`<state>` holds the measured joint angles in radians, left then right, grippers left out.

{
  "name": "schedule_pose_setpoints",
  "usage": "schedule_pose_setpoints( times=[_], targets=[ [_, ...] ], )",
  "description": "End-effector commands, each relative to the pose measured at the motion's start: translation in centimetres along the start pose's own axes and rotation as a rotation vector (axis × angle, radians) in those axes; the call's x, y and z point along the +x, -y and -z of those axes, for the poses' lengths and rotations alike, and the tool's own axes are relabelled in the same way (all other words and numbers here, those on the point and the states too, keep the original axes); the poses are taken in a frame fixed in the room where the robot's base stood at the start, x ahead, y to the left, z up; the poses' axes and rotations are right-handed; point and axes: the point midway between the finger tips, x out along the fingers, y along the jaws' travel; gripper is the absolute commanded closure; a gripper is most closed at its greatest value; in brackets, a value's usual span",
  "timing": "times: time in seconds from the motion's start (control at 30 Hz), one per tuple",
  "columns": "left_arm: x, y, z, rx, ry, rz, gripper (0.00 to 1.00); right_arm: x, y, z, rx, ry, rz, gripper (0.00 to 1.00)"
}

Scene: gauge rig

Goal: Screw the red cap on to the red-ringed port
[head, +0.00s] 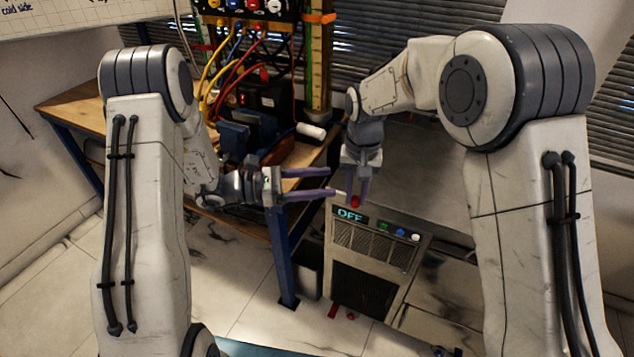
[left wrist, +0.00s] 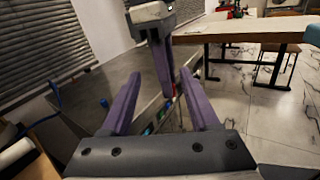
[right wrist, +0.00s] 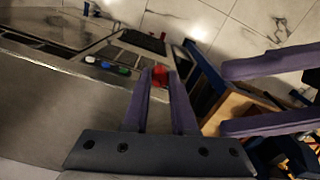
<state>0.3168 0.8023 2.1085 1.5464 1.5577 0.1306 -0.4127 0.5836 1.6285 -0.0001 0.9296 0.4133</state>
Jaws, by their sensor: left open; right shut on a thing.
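My right gripper (head: 355,200) points down, shut on the small red cap (head: 355,202) at the front edge of the cabinet with the "OFF" display (head: 350,215). In the right wrist view, the cap (right wrist: 159,74) sits between the fingertips, in line with the blue (right wrist: 105,65) and green (right wrist: 122,70) fittings. The red-ringed port cannot be made out; I cannot tell whether the cap touches it. My left gripper (head: 333,182) is open and empty, its fingers pointing right, just left of the right gripper. It also shows in the right wrist view (right wrist: 223,99).
A wooden bench (head: 76,105) with a blue leg (head: 281,250) stands left of the cabinet. Cables (head: 240,70) and a white cylinder (head: 311,131) are behind my left gripper. Small red pieces (head: 333,311) lie on the tiled floor.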

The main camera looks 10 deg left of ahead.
Motion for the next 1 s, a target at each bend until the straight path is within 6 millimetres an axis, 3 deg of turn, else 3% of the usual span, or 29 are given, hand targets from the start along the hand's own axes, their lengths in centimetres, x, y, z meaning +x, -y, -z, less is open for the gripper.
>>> schedule_pose_setpoints(
  times=[0.03, 0.1, 0.3, 0.47, 1.0],
  targets=[
    [-1.1, -1.3, -1.2, 0.027, -0.024, 0.043, 0.39, 0.0, 0.0, 0.0, 0.000, 0.000, 0.000, 1.00],
    [-1.6, -1.7, -1.5, 0.018, -0.097, 0.121, 0.39, 0.0, 0.0, 0.0, 0.000, 0.000, 0.000, 1.00],
    [-1.7, -1.2, 0.2, -0.033, -0.310, 0.249, 0.39, 0.0, 0.0, 0.0, -0.001, 0.000, 0.000, 1.00],
    [-1.2, -1.0, 1.0, -0.046, -0.361, 0.270, 0.39, 0.0, 0.0, 0.0, -0.001, 0.000, 0.000, 1.00],
    [7.1, 1.6, 4.2, -0.048, -0.360, 0.272, 0.39, 0.0, 0.0, 0.0, -0.001, 0.000, 0.000, 1.00]
  ],
)
